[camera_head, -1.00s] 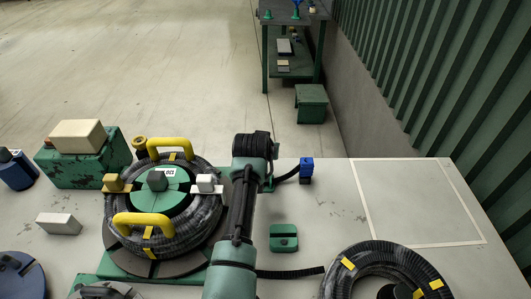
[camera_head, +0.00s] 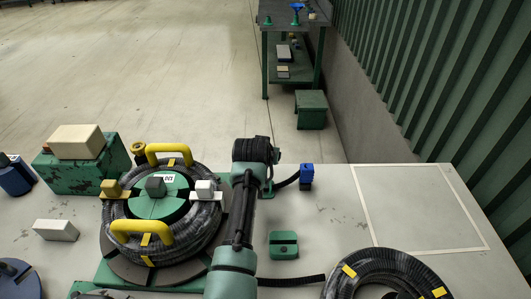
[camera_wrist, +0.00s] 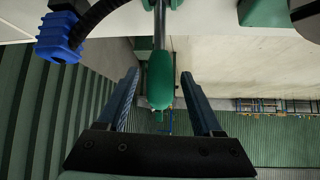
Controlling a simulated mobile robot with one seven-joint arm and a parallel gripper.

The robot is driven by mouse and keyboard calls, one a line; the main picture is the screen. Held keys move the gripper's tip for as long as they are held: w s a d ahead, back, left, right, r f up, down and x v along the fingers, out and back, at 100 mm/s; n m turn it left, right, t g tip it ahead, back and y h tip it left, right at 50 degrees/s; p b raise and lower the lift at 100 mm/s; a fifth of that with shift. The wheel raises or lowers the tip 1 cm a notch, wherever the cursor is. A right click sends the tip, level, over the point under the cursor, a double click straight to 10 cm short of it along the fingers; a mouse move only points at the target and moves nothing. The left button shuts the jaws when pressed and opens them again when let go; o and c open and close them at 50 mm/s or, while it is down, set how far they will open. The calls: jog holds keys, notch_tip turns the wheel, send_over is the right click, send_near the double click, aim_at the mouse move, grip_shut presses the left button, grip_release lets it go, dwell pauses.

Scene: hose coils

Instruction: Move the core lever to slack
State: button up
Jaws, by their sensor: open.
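A green-handled lever (camera_wrist: 160,82) on a grey rod shows in the wrist view, its handle lying between my gripper's fingers. I take it for the core lever; my arm seems to hide it in the head view. My gripper (camera_wrist: 160,72) is open, one blue-grey finger on each side of the handle, with visible gaps. In the head view, the coil of dark hose (camera_head: 207,236) lies around a green core (camera_head: 152,207), left of my arm. Small grey, yellow and white blocks and two yellow handles (camera_head: 168,152) sit on it. The small label is unreadable.
A blue hose end (camera_head: 306,174) is close right of my wrist, also in the wrist view (camera_wrist: 60,38). A second coil (camera_head: 375,258) lies front right. A green box (camera_head: 90,170) and white block (camera_head: 56,230) stand left. The outlined area (camera_head: 420,205) is clear.

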jog(key=shift+s+r, duration=0.1)
jog(key=shift+s, duration=0.05)
jog(key=v, duration=1.2)
jog(key=shift+s+r+p, duration=0.2)
jog(key=shift+s+p, duration=0.05)
jog(key=shift+p, duration=0.15)
